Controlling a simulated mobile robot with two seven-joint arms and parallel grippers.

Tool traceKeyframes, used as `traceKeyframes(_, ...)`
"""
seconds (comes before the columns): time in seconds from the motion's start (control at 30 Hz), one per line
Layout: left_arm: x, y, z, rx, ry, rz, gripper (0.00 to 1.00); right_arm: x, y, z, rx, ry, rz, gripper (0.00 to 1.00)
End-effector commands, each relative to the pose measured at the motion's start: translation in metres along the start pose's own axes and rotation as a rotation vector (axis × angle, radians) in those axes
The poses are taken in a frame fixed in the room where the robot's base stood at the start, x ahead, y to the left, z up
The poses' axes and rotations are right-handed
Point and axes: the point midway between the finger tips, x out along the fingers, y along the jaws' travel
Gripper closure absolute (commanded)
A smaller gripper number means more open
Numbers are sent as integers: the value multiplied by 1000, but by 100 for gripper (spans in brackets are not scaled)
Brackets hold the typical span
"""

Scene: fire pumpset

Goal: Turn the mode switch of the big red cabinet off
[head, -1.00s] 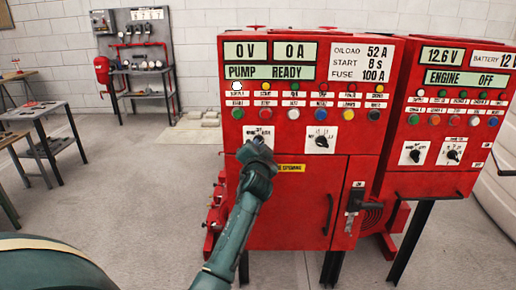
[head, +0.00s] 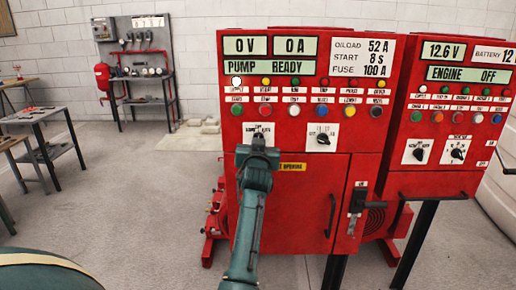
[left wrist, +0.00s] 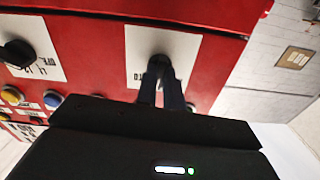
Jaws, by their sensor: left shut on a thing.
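The big red cabinet (head: 300,190) stands in the middle of the head view, with displays reading 0 V, 0 A and PUMP READY. Its left rotary switch on a white plate (head: 268,128) is mostly hidden behind my left gripper (head: 258,145). In the left wrist view my left gripper (left wrist: 163,72) is shut on the black knob (left wrist: 158,62) at the middle of its white plate (left wrist: 185,48). The knob's exact pointing is hidden by the fingers. A second black rotary switch (head: 322,139) on the same cabinet also shows in the left wrist view (left wrist: 17,53). My right gripper is not in view.
A second red cabinet (head: 455,130) reading ENGINE OFF stands close at the right. Rows of lamps and buttons (head: 295,111) sit above the switches.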

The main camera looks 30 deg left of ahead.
Motion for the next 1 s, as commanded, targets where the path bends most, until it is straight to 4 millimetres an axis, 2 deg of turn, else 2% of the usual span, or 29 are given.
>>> traceKeyframes(0.3, 0, 0, 1, -92, -2, 0, 100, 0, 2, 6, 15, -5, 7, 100)
traceKeyframes(0.73, 0, 0, 1, -101, -2, 0, 100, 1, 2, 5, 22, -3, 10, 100)
traceKeyframes(0.77, 0, 0, 1, -101, -2, 0, 90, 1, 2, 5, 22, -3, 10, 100)
traceKeyframes(1.0, 0, 0, 0, -100, -1, 0, 71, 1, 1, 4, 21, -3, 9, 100)
